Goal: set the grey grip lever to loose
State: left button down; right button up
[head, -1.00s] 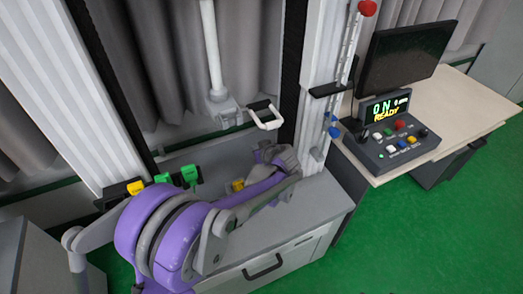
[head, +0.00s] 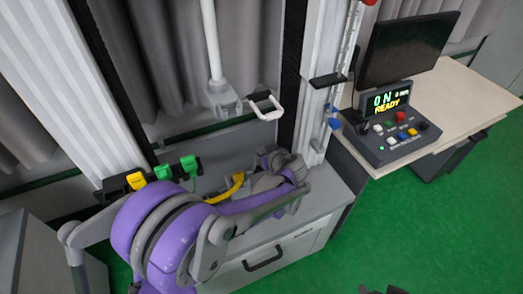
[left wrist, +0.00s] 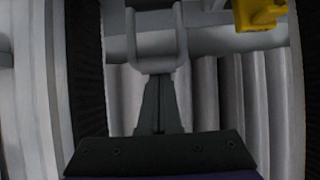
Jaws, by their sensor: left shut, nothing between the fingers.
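The grey grip lever is a pale U-shaped handle (head: 268,107) on a grey block (head: 224,101) at the foot of a white upright rod. In the left wrist view the U-shaped handle (left wrist: 157,62) is at the top centre, ahead of my left gripper. My left gripper (left wrist: 160,84) is shut and empty, its dark fingers pointing toward the handle's crossbar. I cannot tell whether they touch. In the head view my left wrist is below the handle, and its fingertips cannot be made out. A dark piece at the bottom edge may be my right gripper (head: 384,289).
A yellow curved part (head: 234,188) lies close beside my left forearm; yellow and green clips (head: 163,171) stand further left. Pale columns flank the rod. At right a desk (head: 461,97) holds a monitor (head: 407,46) and a control box (head: 393,132) reading ON, READY.

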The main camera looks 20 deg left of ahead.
pick_arm(q)
jog(key=s+d+f+t+y+b, duration=0.3)
jog(key=s+d+f+b, duration=0.3)
jog(key=f+b, duration=0.5)
jog(key=shift+s+d+t+y+b, duration=0.4)
jog(key=shift+d+y+b, duration=0.3)
jog(key=shift+b, duration=0.25)
jog(key=shift+d+f, duration=0.1)
dwell(0.5)
notch_tip(320, 180, up, 5)
jog(key=d+p, duration=0.1)
jog(key=p, duration=0.2)
jog(key=s+d+f, duration=0.1)
jog(key=f, duration=0.1)
jog(key=s+d+f+b, duration=0.1)
jog(key=s+f, duration=0.1)
jog(key=f, duration=0.1)
jog(key=s+d+f, duration=0.1)
jog(key=d+f, duration=0.1)
jog(key=shift+s+f, duration=0.15)
jog(key=shift+a, duration=0.15)
